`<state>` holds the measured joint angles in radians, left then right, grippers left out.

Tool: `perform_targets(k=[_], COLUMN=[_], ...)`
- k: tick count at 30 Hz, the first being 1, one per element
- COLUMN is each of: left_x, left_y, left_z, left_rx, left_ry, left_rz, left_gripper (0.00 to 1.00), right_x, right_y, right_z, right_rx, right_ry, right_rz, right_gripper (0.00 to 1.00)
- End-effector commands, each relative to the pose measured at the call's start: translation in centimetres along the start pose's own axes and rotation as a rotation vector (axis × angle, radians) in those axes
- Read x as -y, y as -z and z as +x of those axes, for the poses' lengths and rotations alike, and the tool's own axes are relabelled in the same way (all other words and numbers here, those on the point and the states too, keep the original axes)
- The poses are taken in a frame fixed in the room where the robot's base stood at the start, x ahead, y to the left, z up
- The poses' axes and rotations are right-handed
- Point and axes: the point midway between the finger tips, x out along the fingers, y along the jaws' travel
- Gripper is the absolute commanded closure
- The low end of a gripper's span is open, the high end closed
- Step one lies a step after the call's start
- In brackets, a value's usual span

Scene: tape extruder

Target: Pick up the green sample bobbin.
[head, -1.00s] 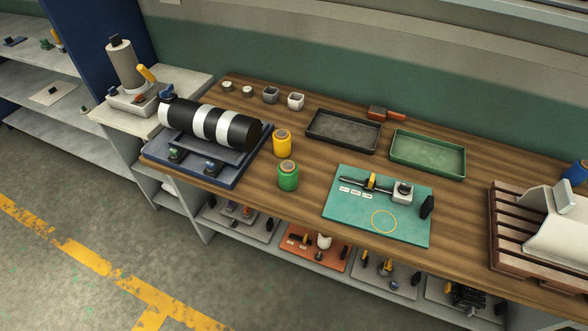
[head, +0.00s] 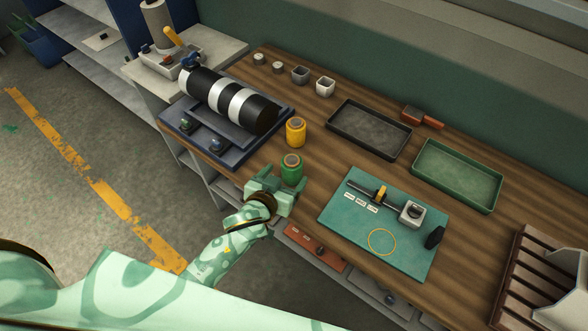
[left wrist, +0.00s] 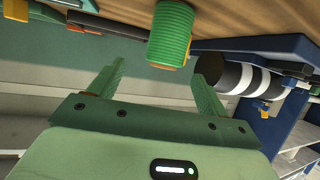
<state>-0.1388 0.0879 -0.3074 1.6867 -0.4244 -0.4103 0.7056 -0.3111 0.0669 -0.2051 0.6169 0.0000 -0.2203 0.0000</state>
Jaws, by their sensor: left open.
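The green sample bobbin (head: 291,170) stands upright near the front edge of the wooden table, just in front of a yellow bobbin (head: 296,131). My left gripper (head: 273,185) is at the table's front edge, close to the green bobbin on its near side, with its jaws open and empty. In the left wrist view the green bobbin (left wrist: 171,35) shows ribbed sides beyond the two spread fingers (left wrist: 160,68), roughly in line with the gap between them. The gripper partly hides the bobbin's lower part in the head view. My right gripper is not in view.
A black-and-white striped roller (head: 229,100) on a blue base is to the left. A teal board (head: 339,205) with a small tool lies to the right. A dark tray (head: 334,121) and a green tray (head: 419,178) stand behind. Bare wood separates the bobbin and board.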

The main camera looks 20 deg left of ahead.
Motion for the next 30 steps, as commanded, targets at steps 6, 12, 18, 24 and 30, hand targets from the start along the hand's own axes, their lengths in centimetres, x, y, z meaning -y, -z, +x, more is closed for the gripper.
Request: perform_targets(k=[6, 12, 18, 24, 30], left_x=[0.0, 0.4, 0.8, 0.8, 0.7], left_y=[-0.2, -0.3, -0.6, -0.4, -0.3], left_z=[3.7, 5.6, 8.7, 9.3, 9.2], left_rx=[0.001, 0.0, 0.002, 0.002, 0.001], left_ry=[0.0, 0.0, -0.001, -0.001, -0.001], left_rz=[0.002, 0.004, 0.001, 0.0, 0.0], left_gripper=[0.23, 0.23, 0.23, 0.23, 0.51], right_x=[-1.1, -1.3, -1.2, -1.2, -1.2], right_y=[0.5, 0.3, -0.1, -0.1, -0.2], right_z=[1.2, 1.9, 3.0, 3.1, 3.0], right_rx=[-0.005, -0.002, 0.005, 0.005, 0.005], right_ry=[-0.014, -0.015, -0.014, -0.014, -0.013], right_rz=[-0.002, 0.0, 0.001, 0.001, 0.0], right_gripper=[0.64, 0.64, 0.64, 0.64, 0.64])
